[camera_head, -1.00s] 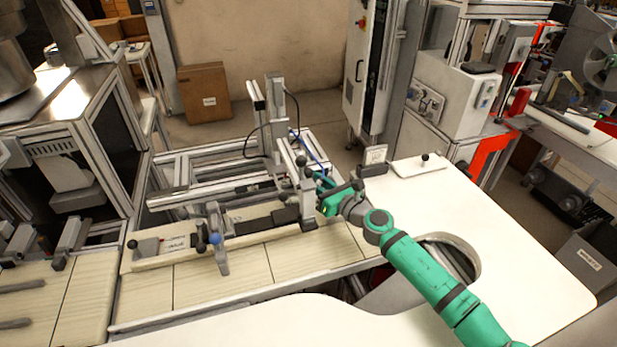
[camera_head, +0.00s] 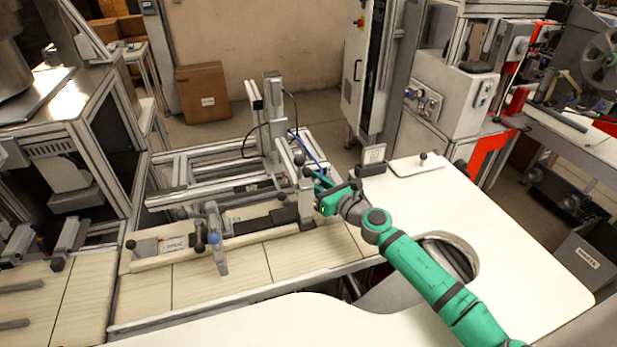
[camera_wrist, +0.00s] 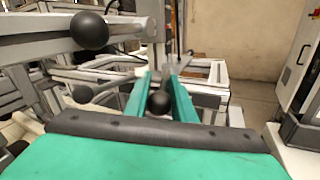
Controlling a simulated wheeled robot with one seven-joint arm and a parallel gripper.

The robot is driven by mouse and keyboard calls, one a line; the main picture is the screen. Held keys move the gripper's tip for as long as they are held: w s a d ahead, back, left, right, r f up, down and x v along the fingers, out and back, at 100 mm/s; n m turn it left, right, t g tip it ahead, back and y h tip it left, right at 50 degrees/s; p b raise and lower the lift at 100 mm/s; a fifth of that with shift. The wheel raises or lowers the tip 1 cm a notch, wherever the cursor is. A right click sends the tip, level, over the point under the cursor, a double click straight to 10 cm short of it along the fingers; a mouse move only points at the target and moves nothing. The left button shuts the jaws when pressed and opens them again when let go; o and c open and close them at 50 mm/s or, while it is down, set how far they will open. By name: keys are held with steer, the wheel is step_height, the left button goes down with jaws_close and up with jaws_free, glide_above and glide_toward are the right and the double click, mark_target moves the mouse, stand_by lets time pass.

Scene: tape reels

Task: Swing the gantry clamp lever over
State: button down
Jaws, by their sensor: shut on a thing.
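The gantry (camera_head: 274,125) stands upright on the aluminium frame, left of my arm. My gripper (camera_head: 318,178) is at the right side of the gantry, near its clamp. In the wrist view, the two green fingers of my gripper (camera_wrist: 160,88) are on either side of a black ball knob (camera_wrist: 158,102), which I take to be the clamp lever's knob. The gripper is shut on it. Most of the lever is hidden behind the fingers and the gripper body. Another black ball knob (camera_wrist: 90,30) is at the upper left, outside the fingers.
A long fixture with a blue-tipped clamp (camera_head: 215,240) lies on the bench to the left.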

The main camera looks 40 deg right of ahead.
steer(key=c, duration=1.5)
jaws_free()
steer(key=shift+w+a+f+y, duration=0.15)
steer(key=shift+a+y, duration=0.15)
steer(key=shift+a, duration=0.75)
steer(key=s, duration=0.3)
steer(key=s+d, duration=0.1)
steer(key=s, duration=0.3)
steer(key=s+d, duration=0.1)
steer(key=s, duration=0.3)
steer(key=shift+d, duration=0.1)
